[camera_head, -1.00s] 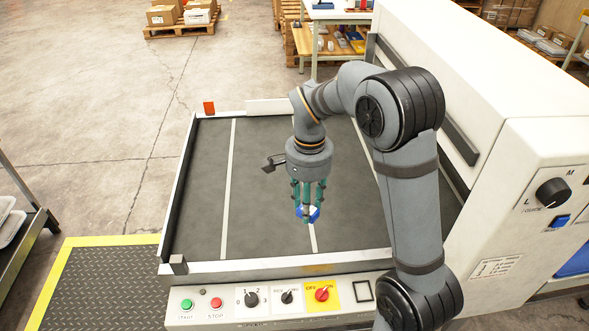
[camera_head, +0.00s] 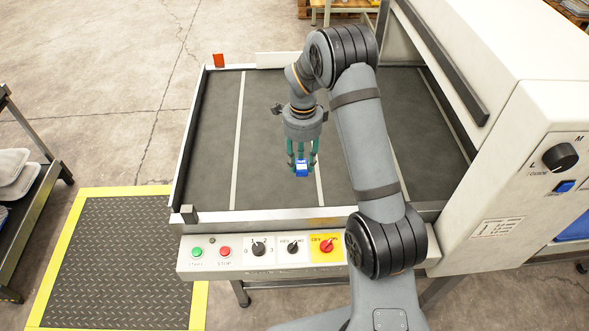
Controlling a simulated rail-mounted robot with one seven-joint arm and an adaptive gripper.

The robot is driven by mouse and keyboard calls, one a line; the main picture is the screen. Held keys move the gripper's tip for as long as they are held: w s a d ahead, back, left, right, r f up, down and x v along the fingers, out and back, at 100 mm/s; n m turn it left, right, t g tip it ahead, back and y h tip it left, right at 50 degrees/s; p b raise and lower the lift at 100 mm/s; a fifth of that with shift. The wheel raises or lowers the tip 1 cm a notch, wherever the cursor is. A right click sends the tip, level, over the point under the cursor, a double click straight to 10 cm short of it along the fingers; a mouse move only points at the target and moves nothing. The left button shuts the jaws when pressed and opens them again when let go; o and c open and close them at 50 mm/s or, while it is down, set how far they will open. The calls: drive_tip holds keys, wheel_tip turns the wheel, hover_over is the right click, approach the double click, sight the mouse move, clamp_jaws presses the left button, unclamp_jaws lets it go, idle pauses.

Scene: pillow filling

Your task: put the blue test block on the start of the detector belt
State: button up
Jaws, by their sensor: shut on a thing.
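The blue test block (camera_head: 302,170) is held between the green fingers of my gripper (camera_head: 302,162), which is shut on it. The block has a white patch on its upper side. My gripper points down over the dark detector belt (camera_head: 205,150), near the middle of its front half. I cannot tell whether the block touches the belt or hangs just above it. The belt has several pale cross lines, and the block is close to one of them.
A control panel (camera_head: 270,249) with buttons and knobs runs along the belt's front. The white detector housing (camera_head: 520,120) stands at the right. The belt's left part is clear.

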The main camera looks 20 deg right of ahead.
drive_tip(key=shift+s+a+f, duration=0.1)
drive_tip(key=shift+a+f, duration=0.7)
drive_tip(key=shift+a, duration=0.3)
drive_tip(key=shift+f+p, duration=0.6)
drive_tip(key=shift+f, duration=1.3)
drive_tip(key=shift+f, duration=0.15)
drive_tip(key=o, duration=1.2)
drive_tip(key=shift+c, duration=0.2)
wheel_tip(320, 180, up, 12)
drive_tip(key=shift+r+b, duration=0.2)
drive_tip(key=shift+b, duration=0.15)
